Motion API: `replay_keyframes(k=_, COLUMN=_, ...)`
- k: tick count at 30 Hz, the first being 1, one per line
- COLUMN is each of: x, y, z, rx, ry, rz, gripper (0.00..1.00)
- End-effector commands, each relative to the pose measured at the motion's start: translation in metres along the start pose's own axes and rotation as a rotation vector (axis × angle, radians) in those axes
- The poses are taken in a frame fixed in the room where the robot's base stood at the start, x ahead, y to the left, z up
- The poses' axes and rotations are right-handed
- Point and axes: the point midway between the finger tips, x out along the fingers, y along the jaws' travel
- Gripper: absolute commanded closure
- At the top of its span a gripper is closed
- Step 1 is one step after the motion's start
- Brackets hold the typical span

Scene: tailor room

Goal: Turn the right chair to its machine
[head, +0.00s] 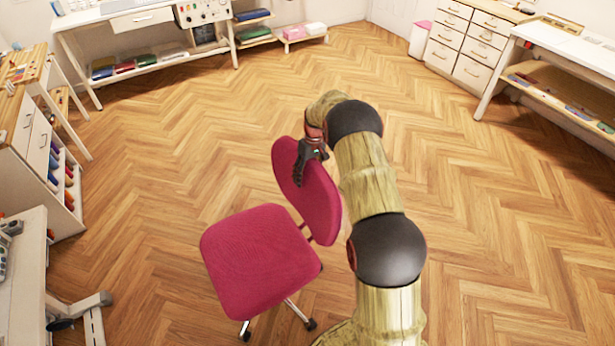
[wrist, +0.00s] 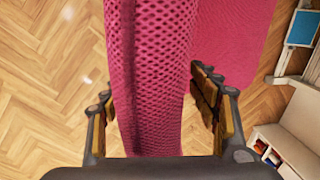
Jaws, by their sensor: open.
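The chair (head: 258,262) is magenta, with a square seat, a padded backrest (head: 318,200) and metal legs on casters. It stands upright in the middle of the floor, with its seat to the left of its backrest. My gripper (head: 299,178) is at the top edge of the backrest. In the wrist view, the gripper (wrist: 165,105) is open, with one finger on each side of the backrest (wrist: 152,75). A gap shows on the left side; contact on the right is hard to tell. My arm hides part of the floor right of the chair.
A white table with a grey foot (head: 90,310) stands at the lower left, near the chair. A cabinet (head: 38,150) with coloured rolls is at left. A bench (head: 160,60) lines the back, and drawers (head: 470,42) stand at right. Open wood floor (head: 200,140) surrounds the chair.

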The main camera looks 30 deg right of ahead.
Motion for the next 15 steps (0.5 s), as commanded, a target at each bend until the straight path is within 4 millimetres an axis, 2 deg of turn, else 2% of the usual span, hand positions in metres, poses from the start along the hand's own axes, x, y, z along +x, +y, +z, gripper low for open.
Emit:
replay_keyframes(k=5, x=-0.022, y=0.001, z=-0.001, rx=0.000, ry=0.004, rz=0.002, gripper=0.39)
replay_keyframes(k=15, x=-0.088, y=0.000, z=-0.001, rx=-0.001, ry=0.002, rz=0.002, gripper=0.39)
